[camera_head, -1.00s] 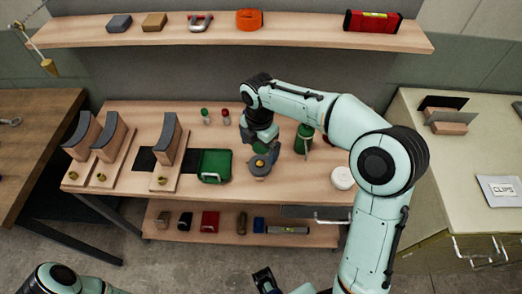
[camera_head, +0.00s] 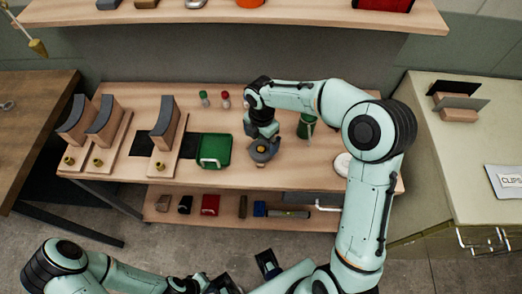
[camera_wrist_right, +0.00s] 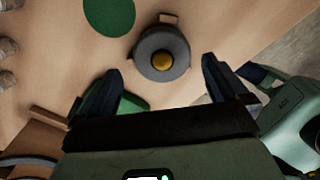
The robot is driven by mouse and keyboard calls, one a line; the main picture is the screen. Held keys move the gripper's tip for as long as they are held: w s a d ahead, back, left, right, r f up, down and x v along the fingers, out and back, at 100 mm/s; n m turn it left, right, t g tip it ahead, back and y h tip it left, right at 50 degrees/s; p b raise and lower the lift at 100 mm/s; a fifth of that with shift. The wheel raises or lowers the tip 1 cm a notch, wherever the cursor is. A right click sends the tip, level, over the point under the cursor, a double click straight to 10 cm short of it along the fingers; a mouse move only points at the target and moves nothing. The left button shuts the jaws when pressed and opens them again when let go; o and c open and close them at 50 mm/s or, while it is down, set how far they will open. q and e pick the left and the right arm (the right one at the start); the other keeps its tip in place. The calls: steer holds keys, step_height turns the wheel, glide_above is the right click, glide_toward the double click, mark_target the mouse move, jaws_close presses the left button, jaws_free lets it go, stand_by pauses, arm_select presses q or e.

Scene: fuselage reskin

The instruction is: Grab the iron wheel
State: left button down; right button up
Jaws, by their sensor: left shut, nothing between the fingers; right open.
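The iron wheel (camera_head: 262,150) looks like a grey round disc with a brass-yellow hub. It lies on the wooden workbench (camera_head: 225,92), right of a green case (camera_head: 215,150). It also shows in the right wrist view (camera_wrist_right: 162,52), below the fingers and apart from them. My right gripper (camera_head: 264,138) is over the wheel in the head view, partly hiding its back. Its two dark fingers are spread wide (camera_wrist_right: 162,85) with nothing between them. My left gripper (camera_head: 268,263) is low in front of the bench, shut and empty, away from the wheel.
A green canister (camera_head: 306,126) stands right of the wheel, and a white round item (camera_head: 343,163) lies farther right. Red and green-capped bottles (camera_head: 214,98) stand behind. Curved blocks (camera_head: 165,130) stand at left. A lower shelf (camera_head: 165,215) holds small items.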

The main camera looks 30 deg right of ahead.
mark_target(262, 147)
step_height(262, 147, down, 4)
steer(key=shift+s, duration=0.1)
steer(key=shift+r, duration=0.1)
steer(key=c, duration=1.4)
